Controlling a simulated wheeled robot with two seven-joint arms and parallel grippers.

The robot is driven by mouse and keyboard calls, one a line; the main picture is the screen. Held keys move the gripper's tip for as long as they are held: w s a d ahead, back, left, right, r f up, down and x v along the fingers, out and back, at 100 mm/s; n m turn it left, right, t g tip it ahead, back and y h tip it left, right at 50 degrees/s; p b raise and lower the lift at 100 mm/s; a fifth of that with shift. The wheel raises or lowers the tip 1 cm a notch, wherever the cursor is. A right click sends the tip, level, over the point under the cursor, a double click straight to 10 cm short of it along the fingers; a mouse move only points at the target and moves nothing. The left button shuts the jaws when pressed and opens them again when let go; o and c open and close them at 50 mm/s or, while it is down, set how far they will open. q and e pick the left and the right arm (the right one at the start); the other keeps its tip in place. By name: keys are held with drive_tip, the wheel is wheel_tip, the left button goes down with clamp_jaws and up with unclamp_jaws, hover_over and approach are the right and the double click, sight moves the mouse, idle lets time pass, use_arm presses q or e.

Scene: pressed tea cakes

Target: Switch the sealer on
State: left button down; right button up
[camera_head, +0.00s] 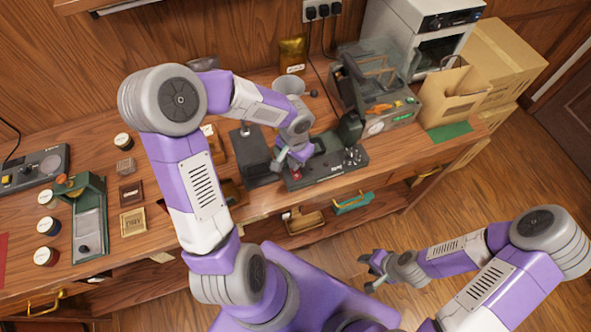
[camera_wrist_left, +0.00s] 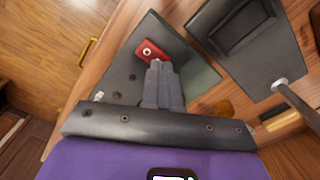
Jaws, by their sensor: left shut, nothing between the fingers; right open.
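A red switch (camera_wrist_left: 150,50) with a pale round mark sits at one end of a dark flat panel (camera_wrist_left: 200,75) in the left wrist view. In the head view the panel (camera_head: 325,181) lies along the front of the bench, and the switch (camera_head: 296,175) shows as a small red spot. My left gripper (camera_head: 294,160) is shut and empty over the panel. In the left wrist view its fingertips (camera_wrist_left: 158,64) are right beside the switch; I cannot tell whether they touch it. My right gripper (camera_head: 367,273) is open and empty, out in front of the bench.
A dark box-like device (camera_head: 250,152) stands left of the panel. Jars, small blocks and a green-grey press (camera_head: 88,225) are on the left.

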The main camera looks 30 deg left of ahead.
use_arm(q)
drive_tip(key=shift+r+p, duration=1.85)
drive_tip(key=shift+r, duration=0.85)
drive_tip(key=s+d+f+n+h, duration=0.2)
drive_tip(key=s+d+f+h, duration=0.15)
drive_tip(key=d+f, duration=0.4)
drive_tip(key=s+d+f+n+h, duration=0.1)
drive_tip(key=s+d+f+h, duration=0.1)
drive_tip(key=s+d+f, duration=0.5)
wheel_tip(320, 180, down, 13)
drive_tip(key=a+n+y+b, duration=0.1)
drive_tip(key=b, duration=0.5)
drive_tip(key=shift+s+a+r+n+t+b, duration=0.15)
drive_tip(key=shift+a+n+t+b, duration=0.15)
drive_tip(key=shift+b, duration=0.1)
